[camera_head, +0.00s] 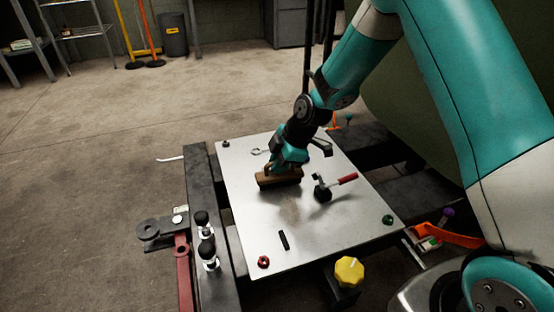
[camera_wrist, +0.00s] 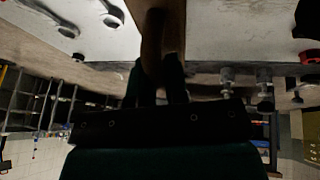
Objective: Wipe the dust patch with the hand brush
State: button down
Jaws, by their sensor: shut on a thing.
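My gripper (camera_head: 287,160) is shut on the wooden hand brush (camera_head: 278,178), which sits on or just above the upper middle of the pale metal panel (camera_head: 240,228). I cannot tell whether the bristles touch the panel. The dust patch (camera_head: 291,211) is a faint brownish smudge on the panel, a little below the brush in the head view. In the wrist view the brown brush handle (camera_wrist: 155,30) shows between the dark fingers (camera_wrist: 158,82). The dust patch cannot be made out there.
A red-handled clamp (camera_head: 343,181) stands on the panel right of the brush. A black strip (camera_head: 284,240) and a red ring (camera_head: 264,262) lie near the front edge. A yellow knob (camera_head: 349,270) stands before the panel. Dark-topped fittings (camera_head: 206,248) line the left rail.

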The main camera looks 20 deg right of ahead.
jog(key=shift+s+f, duration=0.2)
jog(key=shift+s, duration=4.25)
jog(key=shift+s+f+b, duration=0.2)
jog(key=shift+s, duration=1.5)
jog(key=shift+s+f+b, duration=0.15)
jog(key=shift+s+b, duration=0.05)
jog(key=shift+s, duration=1.5)
jog(key=shift+w+p, duration=0.55)
jog(key=shift+w, duration=1.55)
jog(key=shift+w+f, duration=0.1)
jog(key=shift+w, duration=1.25)
jog(key=shift+w+p, duration=0.6)
jog(key=shift+w, duration=2.75)
jog(key=shift+w+p, duration=0.45)
jog(key=shift+w, duration=1.25)
